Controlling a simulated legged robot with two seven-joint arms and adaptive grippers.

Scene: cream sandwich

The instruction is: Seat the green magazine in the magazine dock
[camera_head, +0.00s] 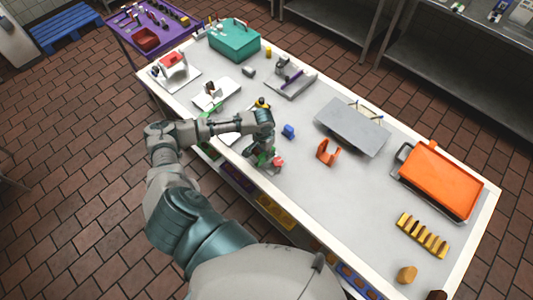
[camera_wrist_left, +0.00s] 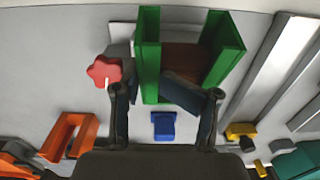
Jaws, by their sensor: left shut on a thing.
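The green magazine (camera_wrist_left: 148,55) is a green open-sided holder with a brown inside, just beyond my left fingertips in the left wrist view. In the head view, only a little green (camera_head: 265,158) shows under my left gripper (camera_head: 263,150). My left gripper (camera_wrist_left: 166,105) is shut on the magazine's near part, over the table; the exact contact is partly hidden. A red lobed knob (camera_wrist_left: 104,70) is beside the magazine, with a grey block (camera_wrist_left: 120,38) partly behind it. I cannot tell whether this is the magazine dock. My right gripper is out of view.
A blue block (camera_head: 288,131) and an orange bracket (camera_head: 327,152) stand near the gripper. A grey plate (camera_head: 352,127), an orange tray (camera_head: 440,178) and a yellow toothed rack (camera_head: 422,236) are to the right. A teal case (camera_head: 234,40) is at the far end.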

